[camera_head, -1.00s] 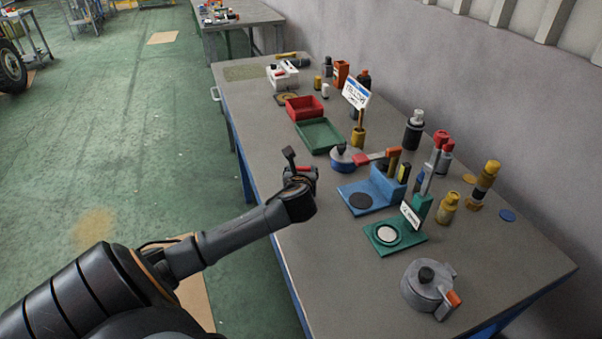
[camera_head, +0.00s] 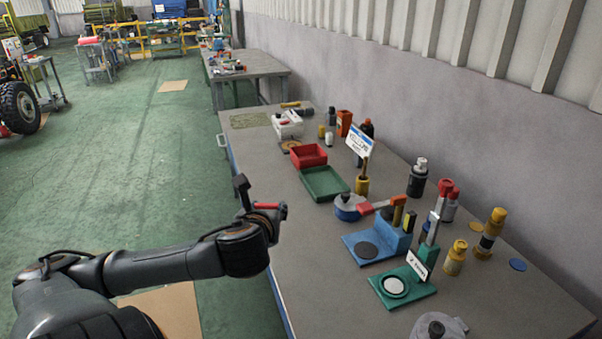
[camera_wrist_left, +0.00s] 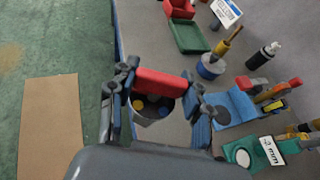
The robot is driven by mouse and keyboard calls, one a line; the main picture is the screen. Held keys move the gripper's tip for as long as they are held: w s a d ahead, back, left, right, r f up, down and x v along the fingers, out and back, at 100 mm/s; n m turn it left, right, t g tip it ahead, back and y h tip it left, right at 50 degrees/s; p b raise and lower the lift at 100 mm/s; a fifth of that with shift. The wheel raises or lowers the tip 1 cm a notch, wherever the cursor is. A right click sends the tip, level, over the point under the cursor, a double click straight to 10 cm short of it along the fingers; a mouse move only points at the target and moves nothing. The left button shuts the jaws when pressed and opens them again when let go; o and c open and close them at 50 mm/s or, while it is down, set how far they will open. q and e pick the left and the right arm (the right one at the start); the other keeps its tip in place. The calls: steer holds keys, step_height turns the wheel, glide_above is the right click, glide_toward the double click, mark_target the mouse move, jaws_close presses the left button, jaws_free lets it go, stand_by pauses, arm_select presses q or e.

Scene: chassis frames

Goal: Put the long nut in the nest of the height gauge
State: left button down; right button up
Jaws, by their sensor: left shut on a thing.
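My left gripper (camera_head: 258,203) is raised beside the bench's left edge, shut on a long red piece (camera_wrist_left: 161,82). One is blue (camera_head: 396,240) with a dark round pad (camera_head: 367,250). The other is green (camera_head: 414,289) with a white round seat (camera_head: 394,286) and a small sign. My right gripper is not in view.
A red tray (camera_head: 307,156), a green tray (camera_head: 325,183) and a blue round tool with a red handle (camera_head: 349,208) stand farther back. Bottles line the right side.

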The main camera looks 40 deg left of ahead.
arm_select(q)
steer(key=shift+s+r, duration=0.15)
steer(key=shift+s, duration=0.05)
steer(key=w+d+f+m+t+h, duration=0.2)
steer(key=d+f+m+h, duration=0.15)
steer(key=d, duration=1.05)
steer(key=w+d+f+m+t+h, duration=0.15)
steer(key=d+m+h, duration=0.35)
steer(key=d, duration=0.9)
step_height(320, 180, up, 6)
steer(key=w+d+n+y+p, duration=0.1)
steer(key=d+n+y+p, duration=0.1)
steer(key=n+y+p, duration=0.3)
steer(key=shift+m+g+h, duration=0.45)
steer(key=w+a+f, duration=0.1)
steer(key=w+f, duration=0.3)
steer(key=w+a+f+p, duration=0.1)
steer(key=w+a+f, duration=0.1)
steer(key=w+f, duration=0.2)
steer(key=w+a+f, duration=0.1)
steer(key=w+f, duration=0.3)
steer(key=w, duration=0.1)
steer(key=shift+w+a+f+p, duration=0.15)
steer(key=shift+a+f+p, duration=0.15)
steer(key=shift+a, duration=0.1)
steer(key=c, duration=0.6)
jaws_free()
steer(key=shift+f, duration=0.1)
